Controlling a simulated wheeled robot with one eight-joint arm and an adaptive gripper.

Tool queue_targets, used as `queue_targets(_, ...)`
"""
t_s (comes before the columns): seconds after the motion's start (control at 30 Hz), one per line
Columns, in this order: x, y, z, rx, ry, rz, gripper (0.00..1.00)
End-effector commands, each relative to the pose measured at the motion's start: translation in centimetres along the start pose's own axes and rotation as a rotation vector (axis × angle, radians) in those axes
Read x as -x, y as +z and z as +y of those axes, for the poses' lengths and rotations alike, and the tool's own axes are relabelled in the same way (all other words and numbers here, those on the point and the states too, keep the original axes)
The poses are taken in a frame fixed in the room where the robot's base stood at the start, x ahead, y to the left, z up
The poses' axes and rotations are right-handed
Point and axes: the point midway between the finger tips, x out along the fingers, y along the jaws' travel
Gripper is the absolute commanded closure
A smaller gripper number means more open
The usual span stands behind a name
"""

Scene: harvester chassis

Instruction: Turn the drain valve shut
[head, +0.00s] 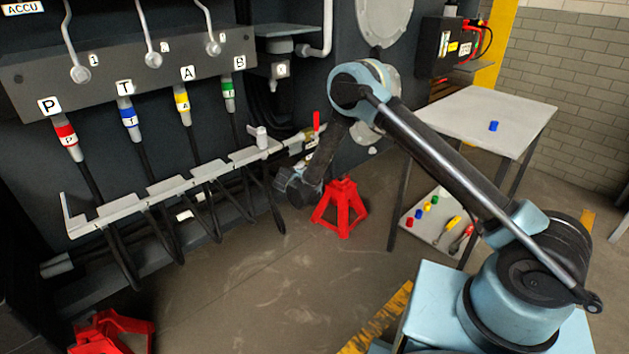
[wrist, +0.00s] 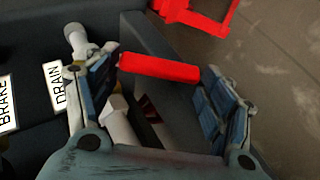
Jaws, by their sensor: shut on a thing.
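The drain valve's red handle (wrist: 160,68) lies crosswise between the two fingers of my gripper (wrist: 158,80) in the wrist view. Its left end is at the left finger and its right end is close to the right finger. My gripper is shut on it. The pale valve body (wrist: 118,120) is partly hidden behind the left finger. A white DRAIN label (wrist: 58,85) is beside that finger. In the head view the red handle (head: 316,121) stands upright near the chassis wall. My forearm hides much of the gripper there.
A BRAKE label (wrist: 5,102) is at the left edge of the wrist view. A red jack stand (head: 341,208) stands on the floor close to my arm. Hoses hang below the bracket (head: 165,188).

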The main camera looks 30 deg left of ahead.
Motion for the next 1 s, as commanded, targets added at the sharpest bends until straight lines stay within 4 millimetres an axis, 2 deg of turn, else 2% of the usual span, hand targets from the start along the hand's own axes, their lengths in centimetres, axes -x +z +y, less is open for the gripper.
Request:
queue_targets(0.1, 0.22, -0.74, -0.41, 0.010, 0.007, 0.012, 0.68)
queue_targets(0.5, 0.14, -0.72, -0.32, 0.010, 0.010, 0.011, 0.68)
queue_targets(0.53, 0.13, -0.72, -0.31, 0.010, 0.010, 0.011, 0.18)
queue_targets(0.6, 0.14, -0.73, -0.30, 0.010, 0.010, 0.011, 0.05)
queue_targets(1.0, 0.22, -0.50, -0.31, 0.009, 0.009, 0.007, 0.05)
